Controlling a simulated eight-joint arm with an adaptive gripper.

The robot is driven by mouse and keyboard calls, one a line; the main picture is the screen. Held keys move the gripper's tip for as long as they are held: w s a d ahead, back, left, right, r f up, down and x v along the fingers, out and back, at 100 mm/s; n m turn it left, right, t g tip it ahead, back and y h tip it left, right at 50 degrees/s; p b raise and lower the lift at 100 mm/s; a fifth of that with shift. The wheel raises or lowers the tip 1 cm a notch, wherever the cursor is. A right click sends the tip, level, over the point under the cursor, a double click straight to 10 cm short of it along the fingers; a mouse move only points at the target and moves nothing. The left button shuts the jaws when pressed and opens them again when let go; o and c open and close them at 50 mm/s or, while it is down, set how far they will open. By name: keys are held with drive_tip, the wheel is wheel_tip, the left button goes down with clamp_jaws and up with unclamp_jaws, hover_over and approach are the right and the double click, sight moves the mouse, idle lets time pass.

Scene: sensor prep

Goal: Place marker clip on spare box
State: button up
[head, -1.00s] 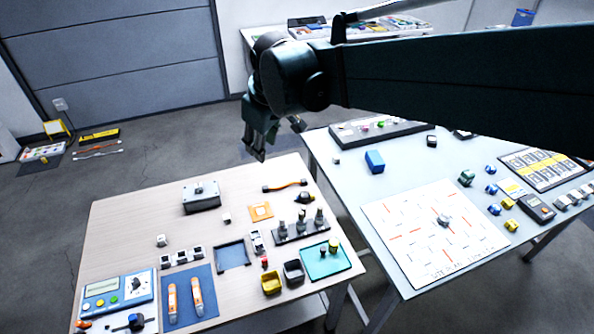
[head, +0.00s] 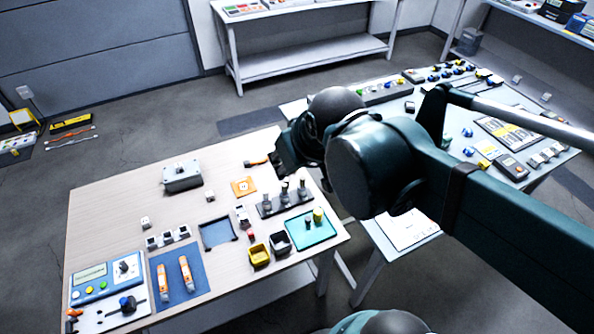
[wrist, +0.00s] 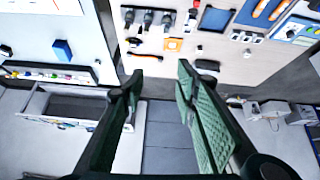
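My gripper (wrist: 158,82) is open and empty in the wrist view, its two green fingers apart above the wooden table's far edge. In the head view it is partly hidden by my own arm. No label marks the marker clip; a small dark piece (wrist: 135,42) beside the orange-and-black cable (wrist: 148,57) may be it, but I cannot tell. The spare box is also unlabelled: a yellow bin (head: 259,255), a black bin (head: 280,243) and a grey lidded box (head: 183,177) stand on the wooden table (head: 110,205). Nothing is held.
A teal tray (head: 310,232) and a dark rack with knobs (head: 285,202) are at the table's right. A blue mat with orange pens (head: 160,290) and a blue meter (head: 105,280) are front left. The table's left part is clear. A second table (head: 405,110) stands at right.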

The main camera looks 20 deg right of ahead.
drive_tip(key=shift+s+d+f+m, duration=0.25)
drive_tip(key=shift+s+f, duration=0.15)
drive_tip(key=shift+s, duration=0.25)
drive_tip(key=shift+s+d+f+m, duration=0.15)
drive_tip(key=shift+s+f+m, duration=0.1)
drive_tip(key=shift+s+f, duration=0.25)
